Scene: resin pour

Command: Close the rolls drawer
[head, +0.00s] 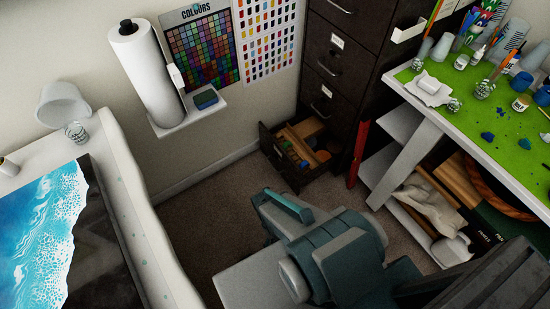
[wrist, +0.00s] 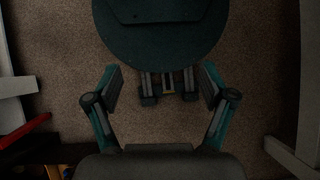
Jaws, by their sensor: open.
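The rolls drawer (head: 279,168) is the bottom drawer of the dark filing cabinet (head: 340,55) in the head view. It stands pulled out, with wooden pieces and coloured items showing inside. My gripper (wrist: 165,95) is open and empty in the wrist view, with its two fingers spread above the carpet. In the head view my arm is in the lower middle, in front of the drawer and apart from it in the picture; the fingertips cannot be made out there. A dark edge with coloured items at the wrist view's bottom left appears to be part of the drawer.
A red upright object (head: 357,153) stands between the cabinet and the white workbench (head: 409,150); it also shows in the wrist view (wrist: 25,131). A paper roll shelf (head: 190,117) is on the wall. Carpet (head: 208,199) is clear left of the drawer.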

